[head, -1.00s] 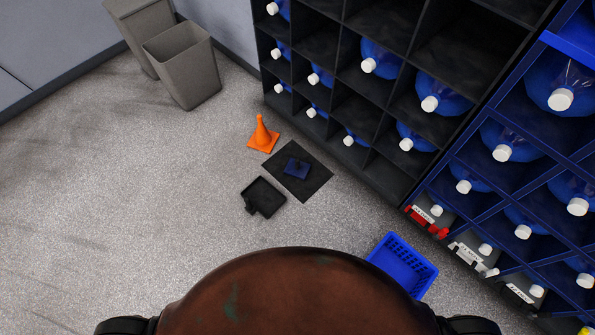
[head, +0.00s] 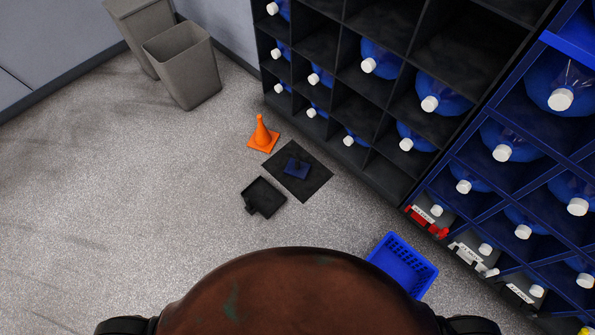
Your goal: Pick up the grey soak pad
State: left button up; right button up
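A dark grey, nearly black square pad (head: 314,183) lies flat on the floor in front of the black shelf, turned like a diamond. It is the only thing that looks like the soak pad. A small dark blue block-like object (head: 297,170) with a darker raised part on top rests on its middle and hides some of it. A shallow black pan (head: 266,193) lies beside the pad's lower left edge. Neither of my grippers is in view, so nothing is seen touching the pad.
An orange cone (head: 262,136) stands by the pad's upper left. A blue basket (head: 402,266) sits at the lower right. The black shelf (head: 372,179) and blue rack (head: 478,208) hold several bottles. Grey bins (head: 183,66) stand at the back left. The left floor is clear.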

aim_at(297, 165)
jog(key=u, duration=0.65)
jog(key=i, duration=1.1)
jog(key=z, duration=1.9)
jog(key=i, duration=0.6)
jog(key=u, duration=1.65)
